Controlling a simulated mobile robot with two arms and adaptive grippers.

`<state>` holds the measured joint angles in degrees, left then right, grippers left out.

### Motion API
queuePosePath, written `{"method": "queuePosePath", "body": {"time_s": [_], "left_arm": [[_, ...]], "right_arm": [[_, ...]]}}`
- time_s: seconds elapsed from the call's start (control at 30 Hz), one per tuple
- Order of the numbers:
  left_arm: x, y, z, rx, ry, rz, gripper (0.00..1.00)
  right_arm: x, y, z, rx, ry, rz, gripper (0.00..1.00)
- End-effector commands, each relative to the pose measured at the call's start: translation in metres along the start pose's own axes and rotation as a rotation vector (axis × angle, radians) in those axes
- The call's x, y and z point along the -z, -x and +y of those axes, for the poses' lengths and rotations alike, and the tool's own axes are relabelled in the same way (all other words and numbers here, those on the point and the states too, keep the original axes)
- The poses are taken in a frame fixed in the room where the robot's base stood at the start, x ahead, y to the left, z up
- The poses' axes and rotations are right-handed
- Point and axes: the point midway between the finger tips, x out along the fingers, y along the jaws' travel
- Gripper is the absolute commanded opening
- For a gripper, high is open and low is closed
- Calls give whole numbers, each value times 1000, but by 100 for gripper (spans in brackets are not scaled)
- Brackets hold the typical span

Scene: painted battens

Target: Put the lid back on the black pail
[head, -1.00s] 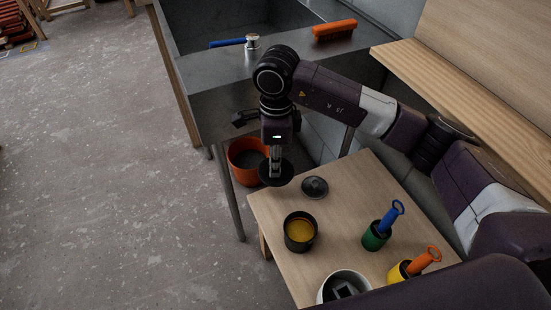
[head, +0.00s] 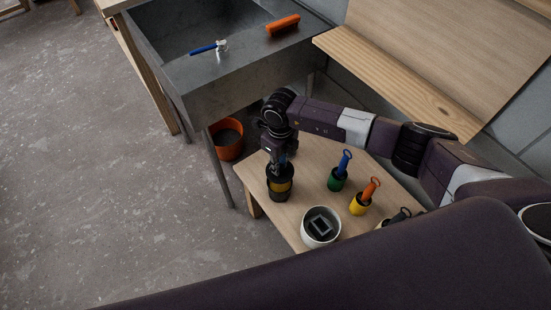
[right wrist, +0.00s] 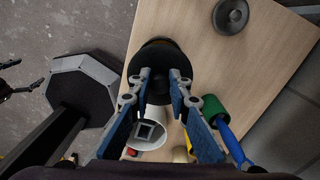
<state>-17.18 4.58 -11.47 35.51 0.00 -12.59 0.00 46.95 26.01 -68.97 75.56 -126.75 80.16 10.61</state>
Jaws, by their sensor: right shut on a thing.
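The black pail (head: 279,193) stands on the wooden table, with yellow contents showing under the lid's near edge. My right gripper (head: 280,164) is right above it, shut on the black lid (head: 271,173). The lid is over the pail's mouth, with a gap between them on the near side. In the right wrist view the held lid (right wrist: 158,58) is between the fingers and hides the pail. My left gripper (right wrist: 28,74) shows small at the left edge of that view, fingers apart and empty.
A second dark lid (right wrist: 230,16) lies on the table. A white pot (head: 310,236) with a dark square thing inside stands nearer. Green (head: 336,183) and yellow (head: 357,207) pots hold handled tools at right. An orange bucket (head: 229,149) stands beneath the sink (head: 225,97).

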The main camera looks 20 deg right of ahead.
Motion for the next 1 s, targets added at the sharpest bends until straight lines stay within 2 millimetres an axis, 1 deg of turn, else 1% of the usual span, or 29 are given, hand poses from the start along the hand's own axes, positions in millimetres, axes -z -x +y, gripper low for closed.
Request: {"method": "queuePosePath", "body": {"time_s": [0.27, 0.7, 0.83, 1.0], "left_arm": [[-1, -13, 0, 0, 0, 0, 76], [-4, -46, 1, 0, 0, 0, 76], [-4, -50, 1, 0, 0, 0, 76], [-4, -50, 1, 0, 0, 0, 76]], "right_arm": [[0, -17, 0, -1, 0, 1, 0], [0, -58, 0, 0, 1, -1, 0], [0, -63, 0, 0, 1, -1, 0], [0, -64, 0, 0, 1, -1, 0]]}}
